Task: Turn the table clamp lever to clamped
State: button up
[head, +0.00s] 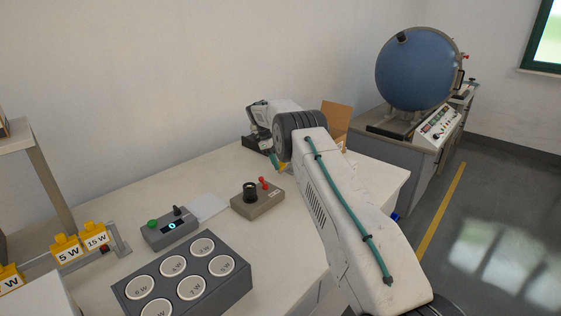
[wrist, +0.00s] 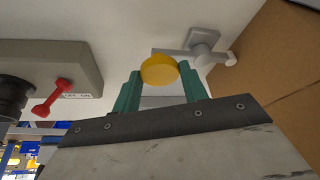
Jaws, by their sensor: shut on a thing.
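The clamp lever shows in the wrist view as a grey bar (wrist: 178,53) on a square grey mount (wrist: 204,38), with a round yellow knob (wrist: 158,70) at its near end. My gripper (wrist: 160,76) has its two green fingers on either side of the knob and is shut on it. In the head view, my arm hides most of the lever; a bit of yellow (head: 283,167) shows beside a green finger of my gripper (head: 273,160) at the table's back. I cannot read whether the lever stands at clamped.
A grey box with a red lever and black socket (head: 257,200) stands on the white table, left of my gripper. A cardboard box (wrist: 285,65) is close on the right in the wrist view. A bulb rack (head: 185,282) and control box (head: 170,230) stand nearer.

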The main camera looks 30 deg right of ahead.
jog(key=o, duration=1.4)
jog(key=shift+r, duration=0.1)
jog(key=v, duration=0.7)
jog(key=shift+r, duration=0.3)
jog(key=shift+a, duration=0.1)
